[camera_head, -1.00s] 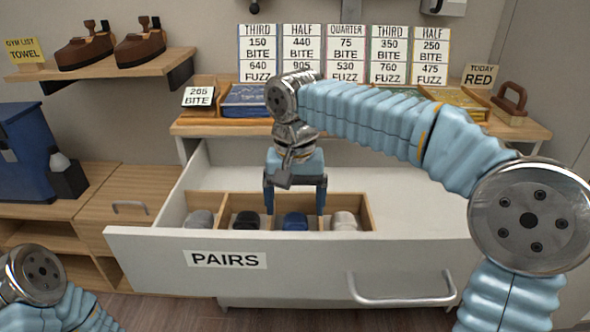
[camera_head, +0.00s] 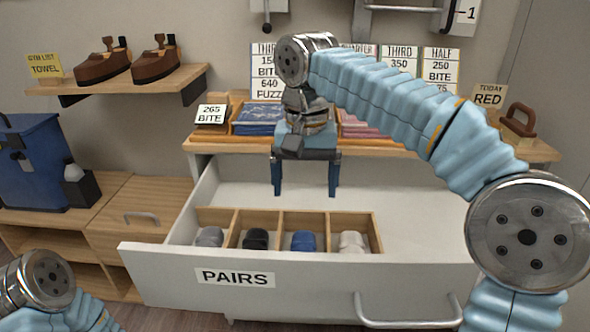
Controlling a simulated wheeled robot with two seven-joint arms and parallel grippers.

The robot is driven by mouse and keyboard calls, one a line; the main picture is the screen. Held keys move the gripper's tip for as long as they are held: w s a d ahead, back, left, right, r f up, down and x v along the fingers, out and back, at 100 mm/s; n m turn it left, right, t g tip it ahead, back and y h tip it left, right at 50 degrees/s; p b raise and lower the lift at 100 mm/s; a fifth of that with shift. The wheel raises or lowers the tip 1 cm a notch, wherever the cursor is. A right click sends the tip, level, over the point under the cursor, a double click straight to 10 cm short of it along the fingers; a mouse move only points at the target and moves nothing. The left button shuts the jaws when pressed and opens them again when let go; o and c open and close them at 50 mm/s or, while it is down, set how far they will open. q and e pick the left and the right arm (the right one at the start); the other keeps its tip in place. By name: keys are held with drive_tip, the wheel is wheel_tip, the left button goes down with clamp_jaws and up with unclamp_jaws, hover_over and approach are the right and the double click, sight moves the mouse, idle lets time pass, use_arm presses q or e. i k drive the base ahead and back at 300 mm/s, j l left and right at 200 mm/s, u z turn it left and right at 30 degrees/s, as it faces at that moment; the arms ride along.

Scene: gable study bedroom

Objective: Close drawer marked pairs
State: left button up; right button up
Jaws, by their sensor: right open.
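The white drawer (camera_head: 410,274) marked PAIRS (camera_head: 235,277) is pulled out. Its metal handle (camera_head: 408,322) is on the right of its front. A wooden divider tray (camera_head: 376,238) in it holds grey (camera_head: 209,237), black (camera_head: 255,239), blue (camera_head: 303,241) and pale (camera_head: 352,243) rolled pairs, one in each compartment. My right gripper (camera_head: 306,190) is open and empty, pointing down above the back of the tray, with its fingers clear of the pairs. Only a joint of my left arm shows at the lower left; its gripper is out of view.
A wooden-topped surface (camera_head: 460,148) above the drawer holds trays and upright cards. A low wooden cabinet (camera_head: 130,188) with a blue bin (camera_head: 30,165) stands at left. My right arm crosses above the drawer.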

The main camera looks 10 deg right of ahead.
sight(417, 270)
drive_tip(key=k, duration=1)
